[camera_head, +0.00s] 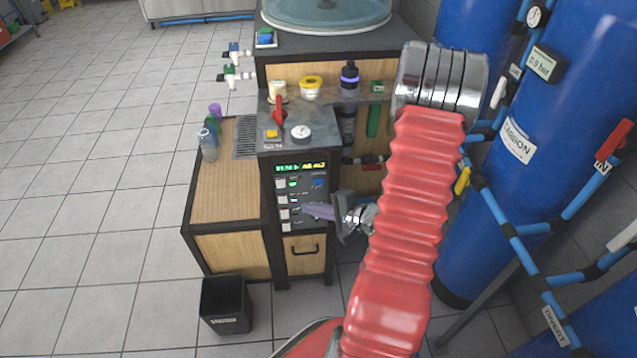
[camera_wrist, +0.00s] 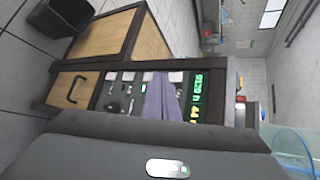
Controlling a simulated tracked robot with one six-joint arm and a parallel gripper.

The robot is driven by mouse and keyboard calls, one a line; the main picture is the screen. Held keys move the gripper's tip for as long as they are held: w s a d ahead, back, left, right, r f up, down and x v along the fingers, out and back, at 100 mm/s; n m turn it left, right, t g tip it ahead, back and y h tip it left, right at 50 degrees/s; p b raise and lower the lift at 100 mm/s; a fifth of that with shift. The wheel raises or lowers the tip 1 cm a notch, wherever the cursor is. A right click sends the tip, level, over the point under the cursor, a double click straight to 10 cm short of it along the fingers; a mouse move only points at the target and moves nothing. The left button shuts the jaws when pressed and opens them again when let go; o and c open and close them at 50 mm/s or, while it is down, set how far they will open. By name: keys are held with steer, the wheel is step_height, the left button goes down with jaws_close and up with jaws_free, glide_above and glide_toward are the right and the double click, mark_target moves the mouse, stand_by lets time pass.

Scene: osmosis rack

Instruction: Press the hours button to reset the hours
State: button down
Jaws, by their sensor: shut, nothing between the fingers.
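The control panel (camera_head: 301,187) stands upright on the front of the dark-framed cabinet. Its display (camera_head: 301,168) is lit with green and yellow digits. A column of pale square buttons (camera_head: 282,199) runs down its left side; I cannot read which is the hours button. My gripper (camera_head: 306,210) is shut and empty, its purple-grey fingers pointing left at the lower buttons. I cannot tell whether the tips touch. The wrist view shows the panel turned sideways, with the fingers (camera_wrist: 160,82) over part of the button row (camera_wrist: 128,76) and the lit display (camera_wrist: 195,100) beside them.
A counter with bottles (camera_head: 208,145) is left of the panel. A yellow button box (camera_head: 272,134) and red lever (camera_head: 279,109) sit above. A black bin (camera_head: 226,305) stands on the floor. Blue tanks (camera_head: 510,150) and pipes crowd the right. The left floor is clear.

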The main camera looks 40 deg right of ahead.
steer(key=s+d+f+m+h, duration=0.2)
steer(key=d+f, duration=0.2)
steer(key=shift+d, duration=0.2)
glide_toward(314, 185)
steer(key=shift+w+a+f, duration=0.25)
steer(key=shift+w+f, duration=0.2)
steer(key=shift+w, duration=0.15)
steer(key=shift+w+a+f, duration=0.2)
steer(key=shift+w+f, duration=0.25)
steer(key=shift+w, duration=0.15)
steer(key=shift+w+a+f, duration=0.25)
steer(key=shift+w+f, duration=0.2)
steer(key=shift+w, duration=0.2)
steer(key=shift+w+d+r, duration=0.1)
steer(key=shift+w+d, duration=0.35)
steer(key=shift+w, duration=0.15)
stand_by(1.9)
steer(key=shift+s+a, duration=0.1)
stand_by(0.3)
steer(key=shift+s+a, duration=0.35)
steer(key=shift+s, duration=0.2)
steer(key=shift+s+a, duration=0.7)
steer(key=shift+s, duration=0.35)
steer(key=shift+s+a, duration=0.75)
steer(key=shift+s, duration=0.25)
